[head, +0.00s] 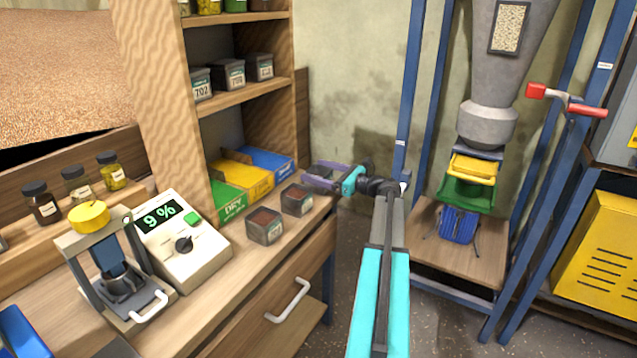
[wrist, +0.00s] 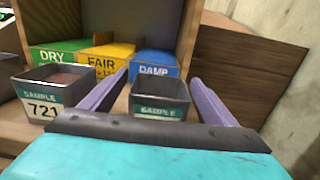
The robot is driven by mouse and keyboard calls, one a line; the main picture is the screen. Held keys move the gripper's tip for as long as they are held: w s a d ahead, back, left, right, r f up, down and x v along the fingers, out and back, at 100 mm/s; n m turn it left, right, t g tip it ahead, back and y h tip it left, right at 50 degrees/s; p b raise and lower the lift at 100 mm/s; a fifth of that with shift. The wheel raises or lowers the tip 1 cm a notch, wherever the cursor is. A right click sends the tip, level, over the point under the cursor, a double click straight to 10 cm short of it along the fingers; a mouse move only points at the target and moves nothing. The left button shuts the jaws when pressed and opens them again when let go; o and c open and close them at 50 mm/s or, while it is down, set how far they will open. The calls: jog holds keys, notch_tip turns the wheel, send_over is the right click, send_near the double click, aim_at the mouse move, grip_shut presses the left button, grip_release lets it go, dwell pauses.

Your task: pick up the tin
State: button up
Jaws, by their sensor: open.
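Two small dark open-topped tins stand on the wooden counter. The nearer tin (head: 264,226) holds reddish-brown grain; in the wrist view it is the left tin (wrist: 50,92), labelled SAMPLE 721. The other tin (head: 297,201) stands farther back by the counter's right end. In the wrist view this tin (wrist: 160,98) appears between my purple fingers, with a SAMPLE label whose lower part is hidden by my gripper body. My gripper (head: 310,176) is open and empty, close to this far tin on its right. Its fingers (wrist: 158,78) point toward the bins, and I cannot tell whether they touch the tin.
Green DRY (head: 229,203), yellow FAIR (head: 250,181) and blue DAMP (head: 270,161) bins stand behind the tins. Shelves above hold more numbered tins (head: 231,75). A moisture meter (head: 183,238) reading 9 % and a press (head: 110,265) stand left.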

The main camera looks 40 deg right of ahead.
jog(key=c, duration=1.2)
jog(key=shift+c, duration=0.2)
notch_tip(320, 180, up, 10)
jog(key=shift+p, duration=0.3)
